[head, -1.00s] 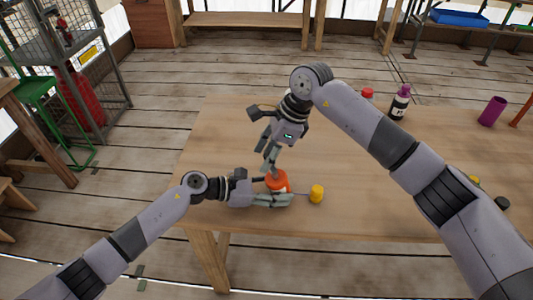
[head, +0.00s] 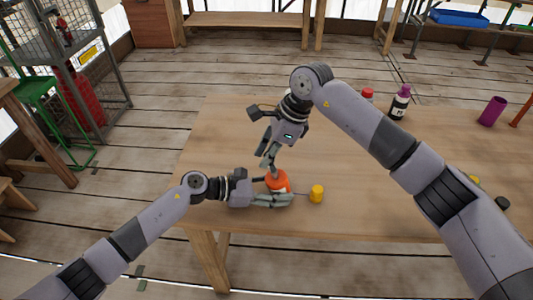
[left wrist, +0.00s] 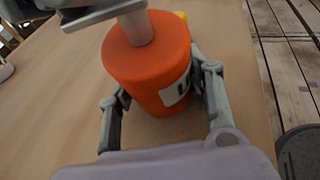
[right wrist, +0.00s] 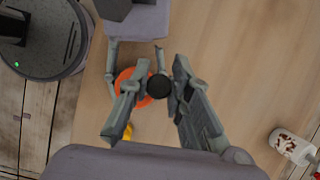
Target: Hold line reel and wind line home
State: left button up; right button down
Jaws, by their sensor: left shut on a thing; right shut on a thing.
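The orange line reel (head: 277,180) stands upright near the table's front edge, with a white label facing the front in the left wrist view (left wrist: 165,75). My left gripper (head: 285,199) is shut around its body from the left. A pale crank or spindle (left wrist: 136,26) rises from the reel's top. My right gripper (right wrist: 158,92) comes from above and is shut on a dark round knob (right wrist: 159,86) over the reel.
On the wooden table (head: 350,150) a purple-capped bottle (head: 400,102), a red-topped item (head: 368,95) and a purple cup (head: 491,111) stand toward the back right. A dark round item (head: 502,203) lies at the right. The table's back left is clear.

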jog(key=shift+d, duration=0.1)
jog(key=m+t, duration=0.2)
jog(key=m, duration=0.1)
jog(key=shift+w+d+r+m, duration=0.1)
jog(key=shift+d+m, duration=0.2)
jog(key=shift+d, duration=0.05)
jog(key=shift+d+m+t+h, duration=0.2)
jog(key=shift+m+t, duration=0.35)
jog(key=shift+m, duration=0.3)
jog(key=shift+d+m+t+h, duration=0.1)
jog(key=shift+m+t+h, duration=0.1)
jog(key=shift+m+t, duration=0.5)
jog(key=shift+r+m, duration=0.1)
jog(key=shift+m, duration=0.15)
jog(key=c, duration=1.4)
grip_release()
jog(key=shift+c, duration=0.2)
jog(key=v, duration=1.2)
